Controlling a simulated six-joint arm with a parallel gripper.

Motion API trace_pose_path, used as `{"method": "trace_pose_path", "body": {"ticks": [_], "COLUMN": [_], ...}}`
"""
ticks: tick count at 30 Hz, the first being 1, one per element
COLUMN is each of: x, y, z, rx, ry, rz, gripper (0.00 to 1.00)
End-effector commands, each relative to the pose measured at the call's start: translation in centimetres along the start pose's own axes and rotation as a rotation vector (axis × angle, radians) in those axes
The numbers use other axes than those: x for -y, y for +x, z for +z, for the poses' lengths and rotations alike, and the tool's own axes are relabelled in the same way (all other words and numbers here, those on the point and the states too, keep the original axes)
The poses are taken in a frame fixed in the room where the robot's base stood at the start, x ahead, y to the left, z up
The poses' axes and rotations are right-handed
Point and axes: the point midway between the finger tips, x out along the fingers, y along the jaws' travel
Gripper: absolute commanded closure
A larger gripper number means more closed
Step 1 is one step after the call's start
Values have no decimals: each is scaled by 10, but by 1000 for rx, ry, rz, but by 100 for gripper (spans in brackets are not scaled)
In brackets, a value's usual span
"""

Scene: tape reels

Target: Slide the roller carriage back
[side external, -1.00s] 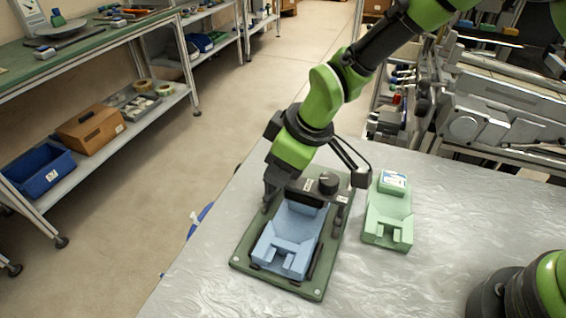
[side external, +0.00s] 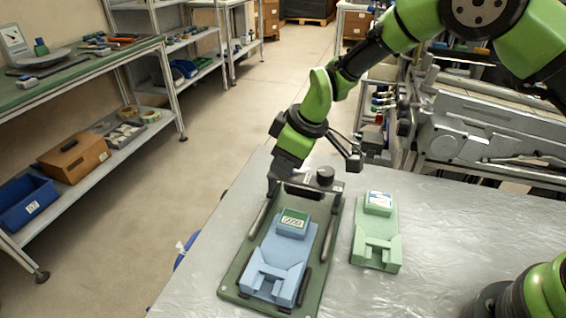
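The dark roller carriage (side external: 328,187), with a round black knob (side external: 325,176) on top, sits at the far end of the two rails on a green base plate (side external: 232,285). A blue block (side external: 273,267) lies on the plate in front of it. A small piece with a green-and-white label (side external: 293,219) sits at the block's far end, uncovered by the carriage. My gripper (side external: 274,189) is down at the left end of the carriage, touching or very close to it. Its fingers are small and dark against the carriage, so their opening and grip are unclear.
A light green block (side external: 377,246) with a labelled piece (side external: 379,202) stands right of the base plate, with a narrow gap. The silvery table (side external: 440,235) is clear to its right. Shelving with bins stands at the left, across the floor.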

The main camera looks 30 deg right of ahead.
Motion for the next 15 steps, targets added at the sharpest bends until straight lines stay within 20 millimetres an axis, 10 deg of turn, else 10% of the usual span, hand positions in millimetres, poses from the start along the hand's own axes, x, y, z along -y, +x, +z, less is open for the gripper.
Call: {"method": "trace_pose_path", "body": {"ticks": [15], "x": [-1], "y": [-7], "z": [1], "rx": [2], "ry": [3], "rz": [1], "gripper": [57]}}
